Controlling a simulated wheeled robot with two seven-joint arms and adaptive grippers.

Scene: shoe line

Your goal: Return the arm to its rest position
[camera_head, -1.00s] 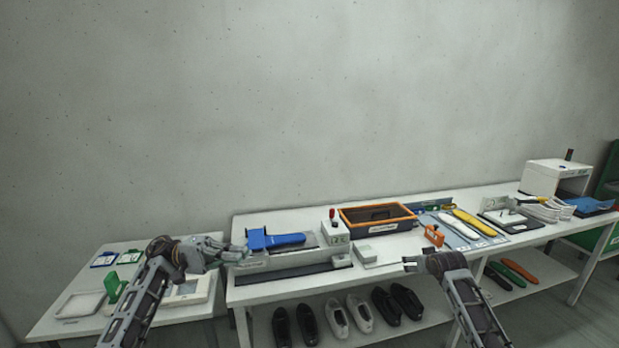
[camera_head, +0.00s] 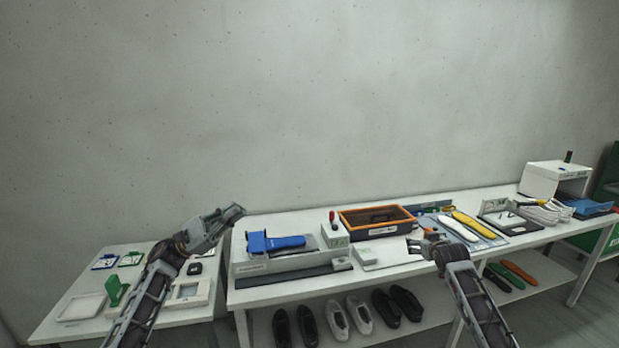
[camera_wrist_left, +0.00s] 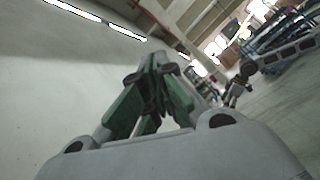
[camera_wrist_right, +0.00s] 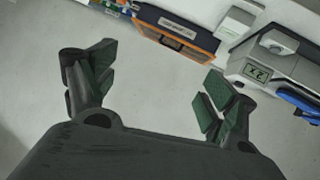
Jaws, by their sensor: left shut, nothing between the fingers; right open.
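My left gripper (camera_head: 233,212) is raised above the gap between the small left table and the long bench, pointing up and to the right. In the left wrist view its fingers (camera_wrist_left: 155,95) are together with nothing between them, against the wall and ceiling. My right gripper (camera_head: 418,243) is over the front part of the long bench, in front of the orange-rimmed bin. In the right wrist view its fingers (camera_wrist_right: 155,85) are wide apart and empty, above bare white bench top.
The long bench (camera_head: 310,284) holds a blue tool (camera_head: 276,241) on a grey fixture, the orange-rimmed bin (camera_head: 377,220), a white box (camera_head: 335,236) and insoles (camera_head: 473,226). The left table (camera_head: 90,325) holds a green-handled item (camera_head: 114,289). Shoes (camera_head: 361,314) stand on the lower shelf.

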